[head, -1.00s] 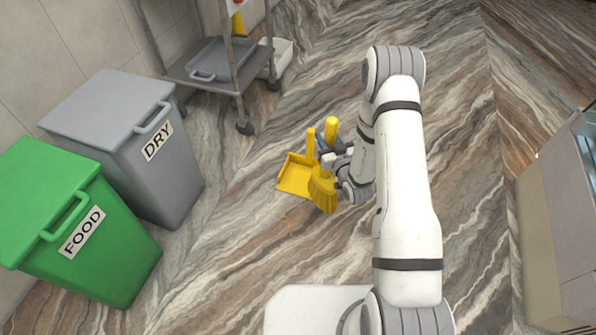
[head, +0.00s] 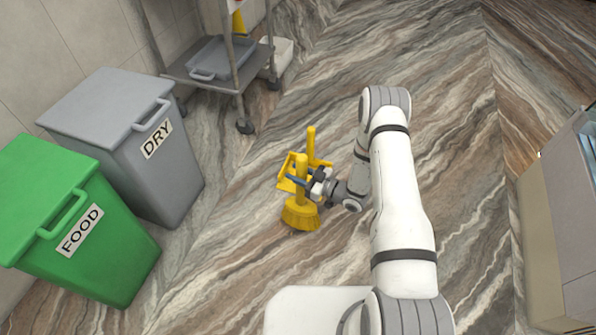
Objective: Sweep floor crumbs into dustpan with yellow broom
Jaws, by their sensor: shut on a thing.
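The yellow broom (head: 300,217) is upright, bristles down, in the middle of the head view. My gripper (head: 304,184) is shut on its handle. The yellow dustpan (head: 287,170) lies on the floor just behind the broom, with its handle (head: 311,146) standing up. The broom and gripper hide part of the pan. I cannot tell whether the bristles touch the floor. No crumbs can be made out on the streaked brown and grey floor.
A green FOOD bin (head: 75,225) and a grey DRY bin (head: 130,140) stand at the left. A metal trolley (head: 215,80) with a grey tray is at the back. A counter (head: 560,220) is at the right.

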